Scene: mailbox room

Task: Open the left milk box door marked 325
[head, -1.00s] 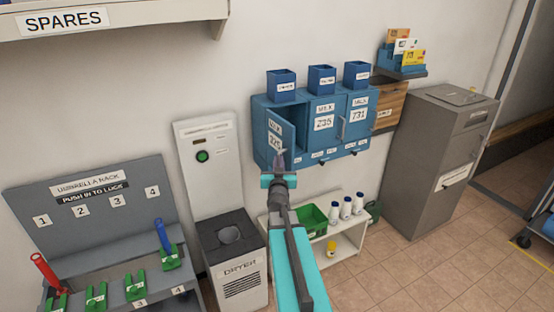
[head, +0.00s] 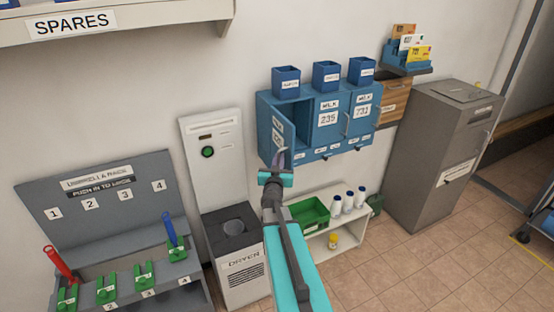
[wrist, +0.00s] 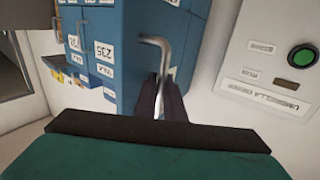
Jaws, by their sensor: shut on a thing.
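The left milk box door (head: 278,133) is blue and stands ajar, swung outward from the blue cabinet with a dark gap at its right. The number on its white label is hard to read at this angle. My gripper (head: 279,160) is at the door's lower front edge, shut on the door handle. In the wrist view the handle (wrist: 154,42) is a bent grey metal rod running down between the dark fingers of my gripper (wrist: 166,98). The lower part of the handle is hidden by the fingers.
Closed milk doors 235 (head: 327,119) and 731 (head: 362,112) are to the right. Blue bins (head: 326,75) stand on top. Below is a white shelf (head: 325,245) with a green tray and bottles. The dryer (head: 240,262) stands at the left.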

